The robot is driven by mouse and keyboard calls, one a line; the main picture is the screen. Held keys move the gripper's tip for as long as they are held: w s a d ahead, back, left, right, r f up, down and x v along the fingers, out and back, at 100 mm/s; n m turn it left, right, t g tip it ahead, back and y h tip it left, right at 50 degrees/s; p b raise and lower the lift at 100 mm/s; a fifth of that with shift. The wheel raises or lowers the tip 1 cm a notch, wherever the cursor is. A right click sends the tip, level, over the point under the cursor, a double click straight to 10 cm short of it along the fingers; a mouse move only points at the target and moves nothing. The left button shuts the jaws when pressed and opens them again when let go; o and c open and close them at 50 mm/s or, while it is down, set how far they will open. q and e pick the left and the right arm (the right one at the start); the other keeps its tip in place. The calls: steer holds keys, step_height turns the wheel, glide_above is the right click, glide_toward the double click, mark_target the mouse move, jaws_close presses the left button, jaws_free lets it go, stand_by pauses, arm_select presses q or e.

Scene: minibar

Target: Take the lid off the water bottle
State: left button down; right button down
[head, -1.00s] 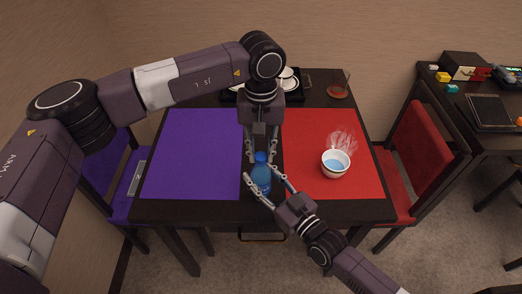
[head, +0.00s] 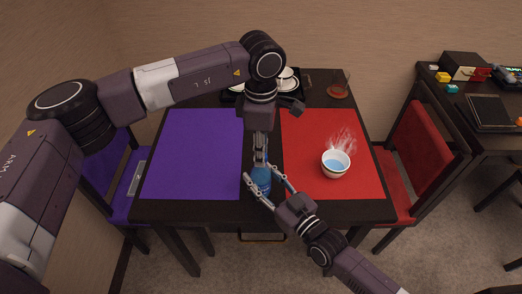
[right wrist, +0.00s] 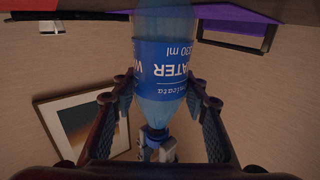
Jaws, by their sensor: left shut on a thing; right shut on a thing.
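The blue water bottle (head: 261,186) stands upright at the table's front, in the gap between the purple and red mats. My right gripper (head: 259,174) is shut on the bottle's body from the front right. In the right wrist view the bottle (right wrist: 163,65) appears upside down between the fingers, with its "WATER 330 ml" label showing. My left gripper (head: 260,161) points down from above and is shut on the lid at the bottle's top. The lid is mostly hidden in the head view. In the right wrist view the blue lid (right wrist: 154,134) shows at the bottle's neck.
A steaming white cup (head: 336,163) stands on the red mat (head: 310,130). The purple mat (head: 195,150) is clear. A red chair (head: 415,150) stands at the right.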

arm_select(q)
steer(key=n, duration=2.1)
steer(key=shift+r, duration=0.1)
steer(key=n, duration=0.6)
steer(key=shift+r, duration=0.1)
steer(key=shift+r, duration=1)
